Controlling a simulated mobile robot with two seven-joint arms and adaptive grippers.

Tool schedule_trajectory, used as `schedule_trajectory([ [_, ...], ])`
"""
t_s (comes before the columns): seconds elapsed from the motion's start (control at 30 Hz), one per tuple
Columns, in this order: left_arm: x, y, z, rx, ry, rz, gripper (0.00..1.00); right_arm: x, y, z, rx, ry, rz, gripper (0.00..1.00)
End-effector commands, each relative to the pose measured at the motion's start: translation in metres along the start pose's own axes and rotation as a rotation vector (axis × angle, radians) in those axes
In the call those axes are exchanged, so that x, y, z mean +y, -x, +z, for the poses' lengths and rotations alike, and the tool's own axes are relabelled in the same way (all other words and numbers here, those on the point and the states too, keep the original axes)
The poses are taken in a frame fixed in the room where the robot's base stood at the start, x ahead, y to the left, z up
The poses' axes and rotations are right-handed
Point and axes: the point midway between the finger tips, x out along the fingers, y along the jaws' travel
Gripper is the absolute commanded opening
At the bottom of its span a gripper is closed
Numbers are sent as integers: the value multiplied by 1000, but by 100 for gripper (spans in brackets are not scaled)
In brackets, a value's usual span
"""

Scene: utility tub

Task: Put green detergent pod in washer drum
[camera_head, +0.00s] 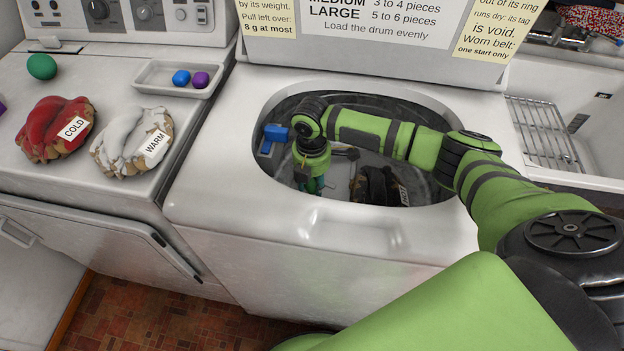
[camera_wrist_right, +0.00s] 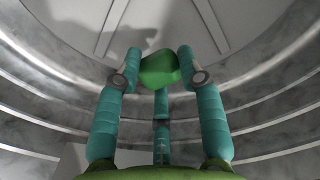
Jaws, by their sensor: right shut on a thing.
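My right gripper (camera_head: 314,187) reaches down through the washer's open top into the grey washer drum (camera_head: 352,108). In the right wrist view its teal fingers (camera_wrist_right: 158,68) are shut on the green detergent pod (camera_wrist_right: 160,69), held at the fingertips. Ribbed metal drum walls (camera_wrist_right: 265,110) curve around it and the drum floor (camera_wrist_right: 150,25) lies beyond the pod. The gap between pod and floor is hard to judge. In the head view the fingers are mostly small and the pod cannot be made out. My left gripper is not in view.
A dark bundle (camera_head: 376,187) with a label lies in the drum, right of the gripper. A blue part (camera_head: 273,136) sits at the opening's left edge. Left are a white tray (camera_head: 152,90) with blue and purple pods, red (camera_head: 46,135) and white bundles (camera_head: 123,150), and a green ball (camera_head: 42,66).

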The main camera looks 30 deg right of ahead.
Motion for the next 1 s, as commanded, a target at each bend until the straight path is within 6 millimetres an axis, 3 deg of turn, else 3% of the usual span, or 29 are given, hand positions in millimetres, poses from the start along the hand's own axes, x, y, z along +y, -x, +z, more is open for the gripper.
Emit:
schedule_trajectory([
  [0.2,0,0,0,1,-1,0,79,0,-4,0,0,1,0,19],
  [0.23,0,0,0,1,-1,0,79,0,-4,0,0,1,0,43],
  [0.3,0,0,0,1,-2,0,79,0,-4,0,0,1,0,62],
  [0.67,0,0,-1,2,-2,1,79,0,-2,0,0,0,1,62],
  [0.83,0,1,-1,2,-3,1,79,1,19,0,0,1,4,62],
  [1.0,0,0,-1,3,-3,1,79,1,57,0,0,1,6,62],
])
